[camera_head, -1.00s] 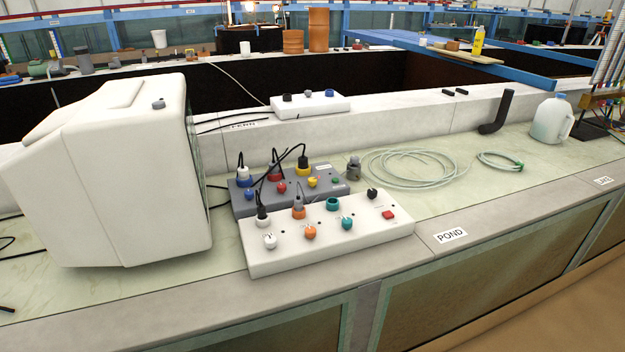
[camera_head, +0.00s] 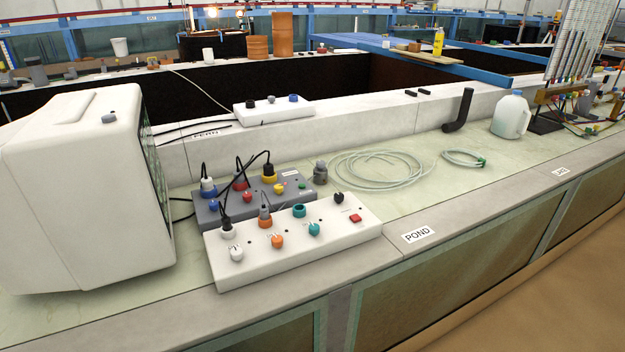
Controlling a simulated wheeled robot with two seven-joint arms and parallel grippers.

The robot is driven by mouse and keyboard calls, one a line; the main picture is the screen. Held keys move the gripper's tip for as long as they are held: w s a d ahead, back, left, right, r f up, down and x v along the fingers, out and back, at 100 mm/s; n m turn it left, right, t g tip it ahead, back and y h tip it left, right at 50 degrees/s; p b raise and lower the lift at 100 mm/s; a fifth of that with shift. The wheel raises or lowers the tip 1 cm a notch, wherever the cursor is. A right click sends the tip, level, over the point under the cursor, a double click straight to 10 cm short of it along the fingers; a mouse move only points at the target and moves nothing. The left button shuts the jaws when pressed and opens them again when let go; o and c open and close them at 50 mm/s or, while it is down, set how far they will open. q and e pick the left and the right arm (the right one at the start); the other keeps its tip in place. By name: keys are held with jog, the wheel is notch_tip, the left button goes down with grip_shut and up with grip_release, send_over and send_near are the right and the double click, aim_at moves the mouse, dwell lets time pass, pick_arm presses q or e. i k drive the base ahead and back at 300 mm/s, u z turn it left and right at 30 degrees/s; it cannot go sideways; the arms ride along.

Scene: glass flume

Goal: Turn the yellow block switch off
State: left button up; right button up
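A grey block (camera_head: 235,212) stands on the counter, partly hidden behind a white block. I cannot tell which way the yellow knob points. Neither of my grippers is in view.
The white block (camera_head: 340,232) in front has white, orange and teal knobs and a red switch (camera_head: 355,218). A bulky white monitor (camera_head: 75,190) stands at left. Coiled tubing (camera_head: 375,170), a black elbow pipe (camera_head: 459,110) and a jug (camera_head: 511,115) lie to the right.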

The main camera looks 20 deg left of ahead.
aim_at(279, 189)
jog(key=i, duration=0.4)
jog(key=u, duration=2.1)
